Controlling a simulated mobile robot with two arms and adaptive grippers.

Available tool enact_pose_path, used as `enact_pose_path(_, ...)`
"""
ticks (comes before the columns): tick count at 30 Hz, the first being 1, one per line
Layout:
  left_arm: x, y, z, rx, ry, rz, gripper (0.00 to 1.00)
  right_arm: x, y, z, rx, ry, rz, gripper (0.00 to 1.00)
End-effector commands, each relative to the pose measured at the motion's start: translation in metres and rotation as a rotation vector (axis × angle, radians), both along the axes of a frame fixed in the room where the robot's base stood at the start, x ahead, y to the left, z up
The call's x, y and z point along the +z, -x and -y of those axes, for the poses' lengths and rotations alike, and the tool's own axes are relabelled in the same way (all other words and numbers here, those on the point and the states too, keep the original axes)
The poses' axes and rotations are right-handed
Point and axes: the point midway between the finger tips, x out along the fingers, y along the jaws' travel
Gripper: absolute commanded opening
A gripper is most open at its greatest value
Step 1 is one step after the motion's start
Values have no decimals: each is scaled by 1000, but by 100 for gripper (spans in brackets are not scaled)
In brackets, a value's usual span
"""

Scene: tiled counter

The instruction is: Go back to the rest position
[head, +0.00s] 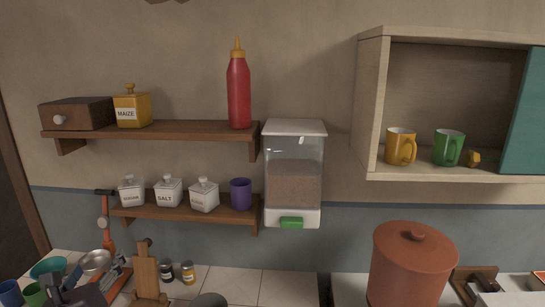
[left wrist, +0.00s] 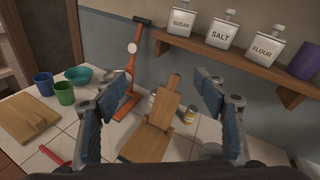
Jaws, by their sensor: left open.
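My left gripper (head: 68,288) shows at the lower left of the head view, over the left end of the tiled counter. In the left wrist view my left gripper (left wrist: 164,92) has its two blue-padded fingers wide apart with nothing held between them. A wooden stand (left wrist: 160,120) with a slanted board shows beyond the gap, on the counter. My right gripper shows in neither view.
Beside the left gripper are an orange scale (left wrist: 130,85), blue mug (left wrist: 43,84), green mug (left wrist: 64,93), teal bowl (left wrist: 78,75) and cutting board (left wrist: 28,118). Above hangs a lower shelf (head: 185,212) with jars. A brown pot (head: 411,265) stands right.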

Motion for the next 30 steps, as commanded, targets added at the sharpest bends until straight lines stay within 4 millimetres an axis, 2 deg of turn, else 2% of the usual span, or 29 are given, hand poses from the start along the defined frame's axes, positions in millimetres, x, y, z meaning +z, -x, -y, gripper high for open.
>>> enact_pose_path(8,-65,28,19,97,391,-50,65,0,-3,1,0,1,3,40)
enact_pose_path(11,-98,46,30,170,595,-79,65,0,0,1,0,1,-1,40)
enact_pose_path(15,-154,86,55,351,960,-120,65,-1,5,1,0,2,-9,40)
enact_pose_path(21,-221,156,97,724,1450,-147,65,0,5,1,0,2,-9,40)
enact_pose_path(24,-245,191,118,935,1643,-140,65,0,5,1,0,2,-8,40)
enact_pose_path(30,-273,250,154,1325,1895,-88,65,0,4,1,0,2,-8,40)
